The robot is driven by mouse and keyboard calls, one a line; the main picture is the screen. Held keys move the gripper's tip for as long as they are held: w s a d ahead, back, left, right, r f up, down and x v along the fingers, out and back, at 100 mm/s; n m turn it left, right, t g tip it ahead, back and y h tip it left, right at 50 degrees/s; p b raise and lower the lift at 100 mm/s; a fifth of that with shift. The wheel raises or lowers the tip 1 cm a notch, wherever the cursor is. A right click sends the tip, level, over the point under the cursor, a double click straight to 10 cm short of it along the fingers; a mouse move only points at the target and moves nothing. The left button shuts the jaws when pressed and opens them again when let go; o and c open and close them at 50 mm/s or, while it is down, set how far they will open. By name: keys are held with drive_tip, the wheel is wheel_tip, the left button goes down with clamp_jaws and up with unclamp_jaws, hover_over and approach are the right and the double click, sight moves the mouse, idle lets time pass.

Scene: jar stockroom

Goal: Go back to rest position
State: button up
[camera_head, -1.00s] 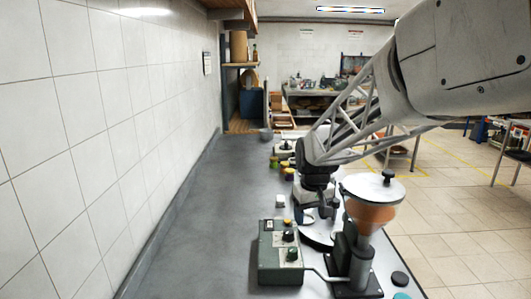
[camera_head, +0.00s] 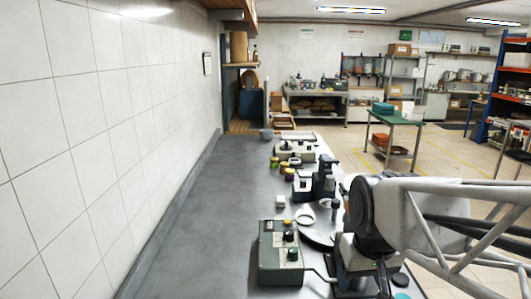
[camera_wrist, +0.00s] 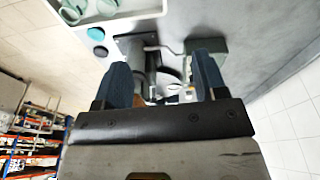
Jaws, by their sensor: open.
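My gripper (camera_wrist: 164,75) shows in the wrist view with its two blue fingers wide apart. Nothing is held between them; a machine on the bench shows beyond the gap. In the head view my arm reaches in from the right, over the right edge of the grey bench (camera_head: 205,220). Its dark round joint hides most of the machine beside the green control box (camera_head: 281,258). My fingers cannot be made out clearly in the head view.
A pale round plate (camera_head: 316,237) lies behind the control box, with a dark-topped device (camera_head: 318,180) beyond it. Several small jars (camera_head: 288,170) stand farther back. A tiled wall bounds the left. The left half of the bench is clear.

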drive_tip(key=s+f, duration=0.1)
drive_tip(key=s, duration=0.6)
drive_tip(key=shift+d+f+m, duration=0.3)
drive_tip(key=shift+d+m, duration=0.1)
